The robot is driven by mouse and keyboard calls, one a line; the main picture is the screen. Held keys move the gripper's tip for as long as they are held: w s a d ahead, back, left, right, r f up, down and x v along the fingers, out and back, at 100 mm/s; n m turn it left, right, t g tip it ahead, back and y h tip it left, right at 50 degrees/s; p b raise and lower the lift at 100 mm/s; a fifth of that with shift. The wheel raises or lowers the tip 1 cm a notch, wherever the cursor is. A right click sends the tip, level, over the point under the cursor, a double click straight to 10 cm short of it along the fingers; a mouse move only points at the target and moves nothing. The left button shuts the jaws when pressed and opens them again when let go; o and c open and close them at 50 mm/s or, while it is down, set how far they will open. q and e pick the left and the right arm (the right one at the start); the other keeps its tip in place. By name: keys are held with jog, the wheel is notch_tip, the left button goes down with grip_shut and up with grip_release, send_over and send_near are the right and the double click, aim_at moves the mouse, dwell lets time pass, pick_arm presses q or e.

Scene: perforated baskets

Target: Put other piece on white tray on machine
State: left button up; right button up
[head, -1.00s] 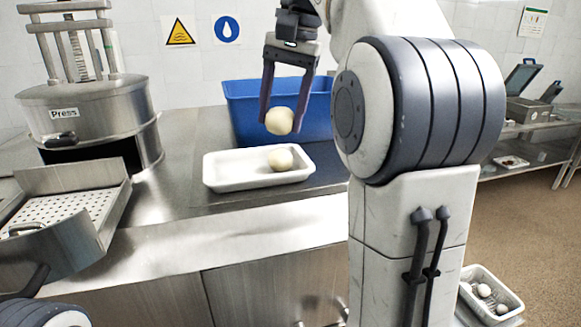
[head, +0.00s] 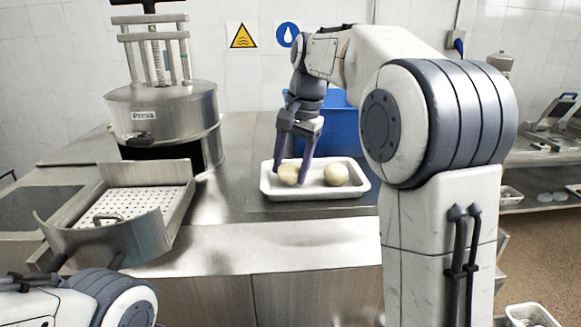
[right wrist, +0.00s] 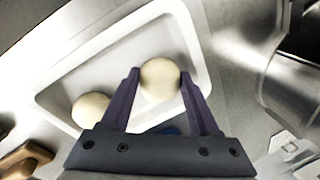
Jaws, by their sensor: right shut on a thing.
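The white tray (head: 315,193) is on the steel counter in front of the blue bin. One pale round piece (head: 336,175) lies in its right part; it also shows at the left in the right wrist view (right wrist: 90,110). My right gripper (head: 290,177) points down over the tray's left part, shut on the other pale round piece (right wrist: 160,79). That piece is inside the tray's outline, at or just above its floor; I cannot tell if it touches. The two pieces are apart. My left arm shows at the lower left, its gripper out of view.
The press machine (head: 165,115) stands at the left, with a perforated basket (head: 130,203) before it. The blue bin (head: 340,130) is right behind the tray. Bare counter (head: 235,165) lies between press and tray. Another container (head: 530,315) is at the lower right.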

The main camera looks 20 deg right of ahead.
jog(key=shift+f, duration=0.2)
jog(key=shift+f, duration=0.2)
jog(key=o, duration=1.1)
jog(key=shift+r, duration=0.1)
